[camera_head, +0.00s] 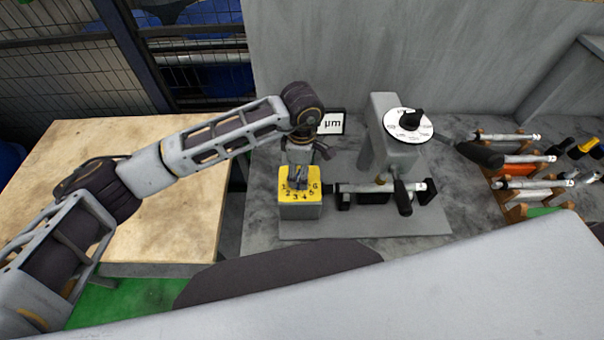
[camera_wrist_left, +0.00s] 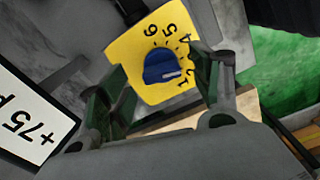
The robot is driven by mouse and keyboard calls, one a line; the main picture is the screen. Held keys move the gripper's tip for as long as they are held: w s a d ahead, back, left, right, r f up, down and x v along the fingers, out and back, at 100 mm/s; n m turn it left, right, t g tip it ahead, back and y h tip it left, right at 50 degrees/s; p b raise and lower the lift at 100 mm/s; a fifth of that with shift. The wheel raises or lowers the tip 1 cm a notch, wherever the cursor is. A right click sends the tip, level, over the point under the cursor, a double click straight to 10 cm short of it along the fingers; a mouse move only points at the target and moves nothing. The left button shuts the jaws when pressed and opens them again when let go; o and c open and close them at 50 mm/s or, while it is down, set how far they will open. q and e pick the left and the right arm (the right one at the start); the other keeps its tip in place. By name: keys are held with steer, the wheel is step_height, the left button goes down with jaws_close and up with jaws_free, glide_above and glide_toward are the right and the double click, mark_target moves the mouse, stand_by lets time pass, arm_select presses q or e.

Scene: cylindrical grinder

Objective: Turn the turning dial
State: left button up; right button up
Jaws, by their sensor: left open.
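The turning dial is a blue knob (camera_wrist_left: 158,70) with a pale pointer mark, on a yellow numbered face (camera_wrist_left: 130,48). In the head view the yellow-topped box (camera_head: 300,198) stands at the left end of the machine, its knob partly hidden by my gripper. My left gripper (camera_head: 297,174) is open above the box, pointing down. In the left wrist view the two fingers of my left gripper (camera_wrist_left: 160,80) stand on either side of the knob with gaps visible. I cannot tell how far above the knob the tips are. My right gripper is not in view.
A white display marked µm (camera_head: 332,124) stands behind the box. A shaft (camera_head: 350,188) lies to the right of it, beside a grey post with a white round scale (camera_head: 408,125). Racks of cylinders (camera_head: 525,160) stand at right. A wooden table (camera_head: 170,220) is at left.

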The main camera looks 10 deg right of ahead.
arm_select(q)
steer(key=shift+f, duration=1.65)
steer(key=shift+c, duration=0.5)
steer(key=c, duration=0.9)
